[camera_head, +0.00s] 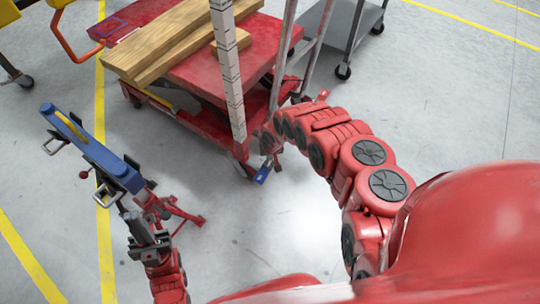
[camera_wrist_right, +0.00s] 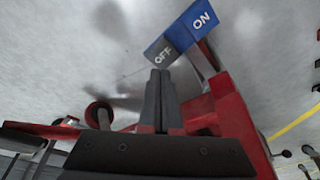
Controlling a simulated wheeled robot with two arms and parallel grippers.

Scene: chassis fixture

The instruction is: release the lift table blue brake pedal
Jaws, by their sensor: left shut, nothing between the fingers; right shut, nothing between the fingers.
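The lift table (camera_head: 205,70) is red and stands at the top middle of the head view. Its brake pedal (camera_head: 263,173) shows as a small blue piece low at the table's near corner. In the right wrist view the pedal has a blue ON part (camera_wrist_right: 203,20) and a grey OFF part (camera_wrist_right: 161,54). My right gripper (camera_wrist_right: 160,72) is shut and empty, its fingertips just below the OFF part; I cannot tell whether they touch. In the head view it is mostly hidden by its arm. My left gripper (camera_head: 130,214) is shut and empty at lower left.
Wooden beams (camera_head: 175,35) lie on the lift table. A blue bar fixture (camera_head: 95,150) on a red stand is close to my left gripper. A grey cart (camera_head: 350,30) stands at the top right. The grey floor is open at right and between the fixture and the lift table.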

